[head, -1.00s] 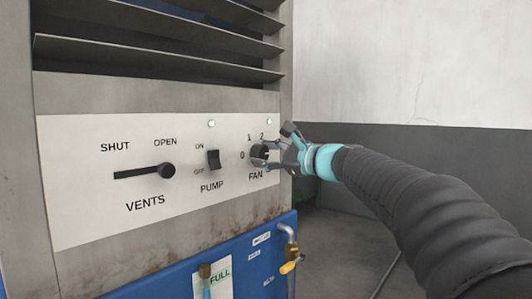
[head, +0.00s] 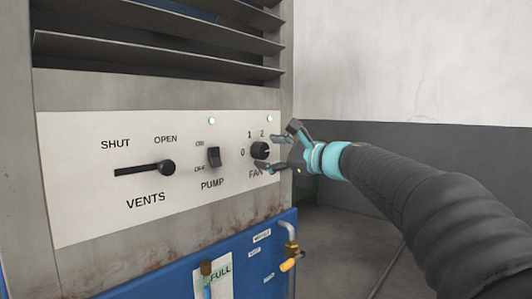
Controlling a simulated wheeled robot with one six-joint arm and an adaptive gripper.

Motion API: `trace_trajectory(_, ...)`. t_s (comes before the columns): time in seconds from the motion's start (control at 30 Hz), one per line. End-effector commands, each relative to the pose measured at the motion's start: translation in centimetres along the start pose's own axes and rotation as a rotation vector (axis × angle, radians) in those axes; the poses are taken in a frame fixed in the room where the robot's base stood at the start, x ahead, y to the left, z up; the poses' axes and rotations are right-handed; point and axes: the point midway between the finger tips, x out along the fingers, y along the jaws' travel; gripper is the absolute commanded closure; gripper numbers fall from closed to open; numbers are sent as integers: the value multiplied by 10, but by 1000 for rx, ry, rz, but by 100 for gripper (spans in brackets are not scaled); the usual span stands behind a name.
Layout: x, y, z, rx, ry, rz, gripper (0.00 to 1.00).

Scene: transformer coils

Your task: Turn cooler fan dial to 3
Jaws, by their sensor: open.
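The cooler's fan dial (head: 259,151) is a round black knob on the white control panel, above the word FAN. The marks 0, 1 and 2 show around its left and top. A 3 cannot be made out; my gripper covers the area to the right. A pale mark on the knob appears to point right, but it is too small to be sure. My gripper (head: 271,153) is open just right of the dial, one finger above and one below its right side. It holds nothing, and the dial looks free of the fingers.
Left of the dial are the pump rocker switch (head: 214,157) and the vents slider knob (head: 167,167), which sits at the OPEN end. Metal louvers (head: 150,52) are above. Free room lies right of the cooler.

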Motion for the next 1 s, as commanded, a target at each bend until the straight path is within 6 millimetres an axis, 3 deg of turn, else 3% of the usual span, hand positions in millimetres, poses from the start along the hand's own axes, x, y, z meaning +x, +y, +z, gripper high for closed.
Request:
trace_trajectory(0.3, -64, -1, 0, 0, 3, -4, 28)
trace_trajectory(0.5, -92, 0, 0, 0, 2, -3, 28)
trace_trajectory(0.7, -104, 0, 0, 1, 1, -1, 28)
trace_trajectory(1.0, -104, 1, 0, 0, 0, 0, 28)
